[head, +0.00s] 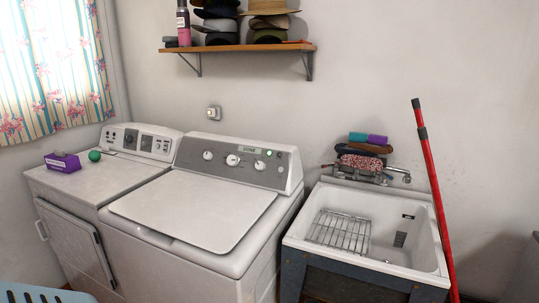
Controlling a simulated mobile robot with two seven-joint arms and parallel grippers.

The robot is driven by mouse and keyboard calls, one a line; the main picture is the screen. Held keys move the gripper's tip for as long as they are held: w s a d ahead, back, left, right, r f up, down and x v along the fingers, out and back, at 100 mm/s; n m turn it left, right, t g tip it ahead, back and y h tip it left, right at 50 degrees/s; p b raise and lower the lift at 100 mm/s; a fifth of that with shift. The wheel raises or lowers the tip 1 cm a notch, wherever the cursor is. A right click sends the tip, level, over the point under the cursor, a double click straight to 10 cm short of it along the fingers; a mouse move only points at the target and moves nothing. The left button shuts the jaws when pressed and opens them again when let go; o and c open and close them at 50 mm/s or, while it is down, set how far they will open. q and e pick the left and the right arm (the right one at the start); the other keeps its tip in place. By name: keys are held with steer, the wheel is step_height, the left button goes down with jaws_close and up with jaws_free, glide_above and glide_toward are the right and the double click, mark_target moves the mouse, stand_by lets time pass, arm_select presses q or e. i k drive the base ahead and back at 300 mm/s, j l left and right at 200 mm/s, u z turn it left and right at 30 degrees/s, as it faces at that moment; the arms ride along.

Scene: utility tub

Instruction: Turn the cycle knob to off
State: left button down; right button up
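The white top-loading machine (190,215) stands in the middle of the head view with its lid shut. Its grey control panel (190,152) carries a row of three white round knobs: a left one (207,155), a middle one (232,160) and a right one (260,166). A small green light (269,153) shows near the right knob. The panel's small lettering and the knobs' pointer marks are too small to read surely, so I cannot tell which is the cycle knob or its setting. Neither of my grippers is in view.
A second white machine (66,183) stands at left, bearing a purple box (62,162) and green ball (95,156). A utility tub (428,240) with a wire rack (342,232) is at right, a red pole (435,190) beside it. A light-blue slatted thing (40,293) is at lower left.

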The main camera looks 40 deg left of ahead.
mark_target(234, 161)
steer(key=j+u, duration=0.25)
steer(key=i+j+u, duration=0.2)
steer(key=j, duration=0.2)
steer(key=j+u, duration=0.25)
steer(key=i+j+u, duration=0.25)
steer(key=k+j, duration=0.05)
steer(key=j, duration=0.05)
